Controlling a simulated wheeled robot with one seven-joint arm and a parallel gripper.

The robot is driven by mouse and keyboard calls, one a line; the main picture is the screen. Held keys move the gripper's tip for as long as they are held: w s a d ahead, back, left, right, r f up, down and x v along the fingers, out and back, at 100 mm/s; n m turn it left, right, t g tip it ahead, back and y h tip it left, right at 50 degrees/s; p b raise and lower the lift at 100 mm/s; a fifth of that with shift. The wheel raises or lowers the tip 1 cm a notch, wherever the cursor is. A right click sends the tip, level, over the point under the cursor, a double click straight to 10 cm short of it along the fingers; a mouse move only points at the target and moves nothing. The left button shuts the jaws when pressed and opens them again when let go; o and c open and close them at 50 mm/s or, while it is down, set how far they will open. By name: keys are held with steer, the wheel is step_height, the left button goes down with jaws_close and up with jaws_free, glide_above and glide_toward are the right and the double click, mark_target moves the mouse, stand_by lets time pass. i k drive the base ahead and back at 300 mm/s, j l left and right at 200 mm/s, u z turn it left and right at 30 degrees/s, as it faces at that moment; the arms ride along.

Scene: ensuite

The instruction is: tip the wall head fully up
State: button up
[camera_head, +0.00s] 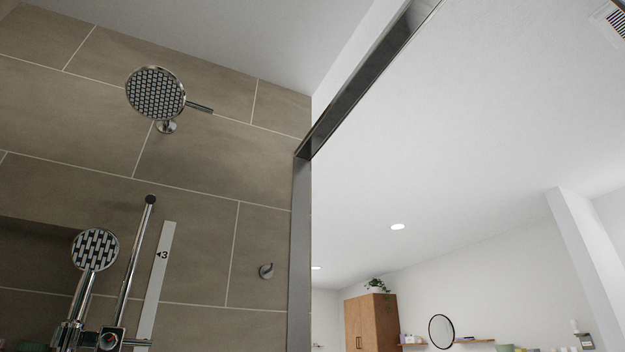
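The wall head (155,93) is a round chrome shower head high on the tiled wall at upper left. Its dotted spray face shows almost as a full circle toward the camera. A short dark-tipped lever (200,107) sticks out from its right side. A small chrome wall mount (166,127) shows just below it. My gripper is not in view, so its place relative to the head cannot be seen.
A smaller hand shower (95,249) sits beside a slanting rail (134,258) at lower left. A white strip marked 3 (155,285) and a wall hook (266,271) are to the right. A dark metal frame (300,240) edges the shower.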

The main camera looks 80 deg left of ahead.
mark_target(155, 92)
steer(key=u, duration=2.2)
